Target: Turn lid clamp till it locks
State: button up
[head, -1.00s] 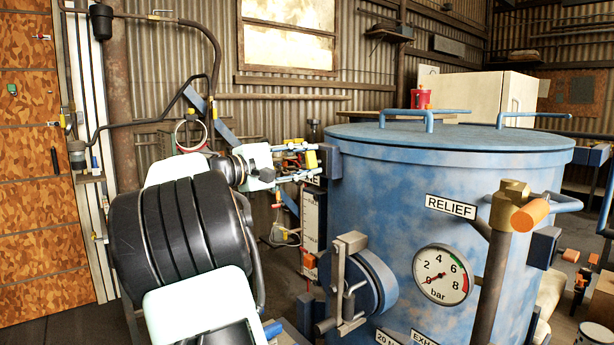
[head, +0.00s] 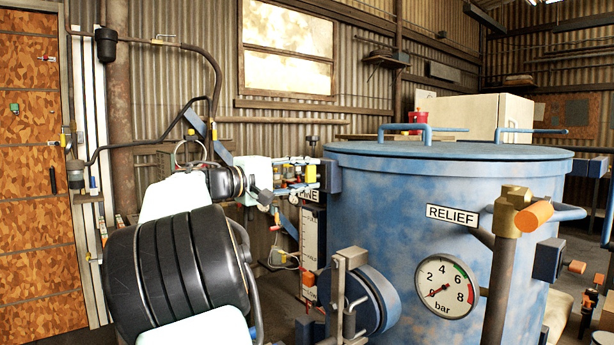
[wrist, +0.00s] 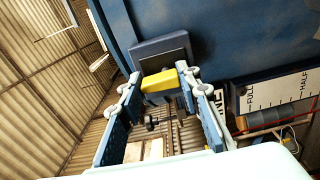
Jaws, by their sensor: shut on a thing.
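The blue pot (head: 395,215) stands at the right with its lid (head: 450,151) lying flat on top. The lid clamp is a dark block (head: 330,173) on the pot's upper left side, with a yellow piece (head: 310,174) sticking out to the left. In the wrist view the yellow piece (wrist: 160,81) lies between the fingers, below the dark block (wrist: 160,55). My gripper (head: 300,174) is shut on this yellow piece; its fingers show on both sides in the wrist view (wrist: 160,88). I cannot tell whether the clamp is locked.
A pressure gauge (head: 446,286), a RELIEF label (head: 452,216) and a brass valve with orange end (head: 534,215) are on the pot's front. A round side port (head: 372,300) sits below the clamp. Another dark clamp block (head: 548,258) is at the right.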

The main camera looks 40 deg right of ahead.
jog(key=o, duration=1.2)
jog(key=shift+c, duration=0.2)
jog(key=w+a, duration=0.1)
jog(key=a, duration=1.1)
jog(key=shift+w, duration=0.15)
